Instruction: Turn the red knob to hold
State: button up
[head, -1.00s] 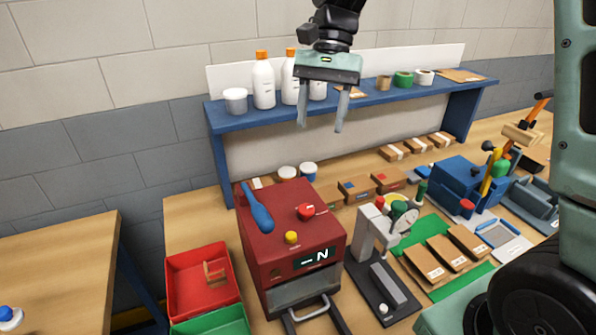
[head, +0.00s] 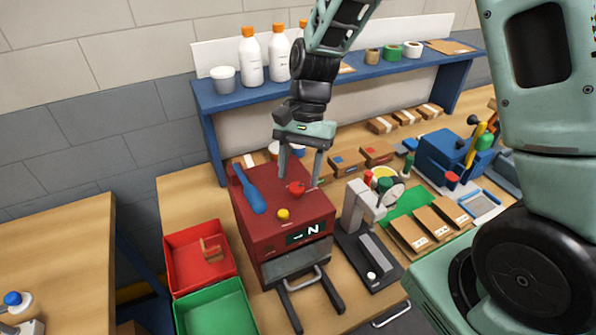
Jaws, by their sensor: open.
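The red knob (head: 296,188) sits on top of a dark red machine (head: 255,225), at the right of its upper face. Whether the fingers touch the knob cannot be told. The machine's front display (head: 304,233) reads "– N". A yellow knob (head: 283,214) is near the front edge of the top. Any marking around the red knob is too small to read.
A grey press (head: 364,215) stands close to the right. Red (head: 175,262) and green (head: 205,323) bins sit to the left. A blue shelf (head: 215,103) with bottles runs behind.

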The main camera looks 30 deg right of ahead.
jog(key=shift+x, duration=0.95)
jog(key=c, duration=1)
jog(key=shift+o, duration=0.2)
jog(key=shift+r, duration=0.1)
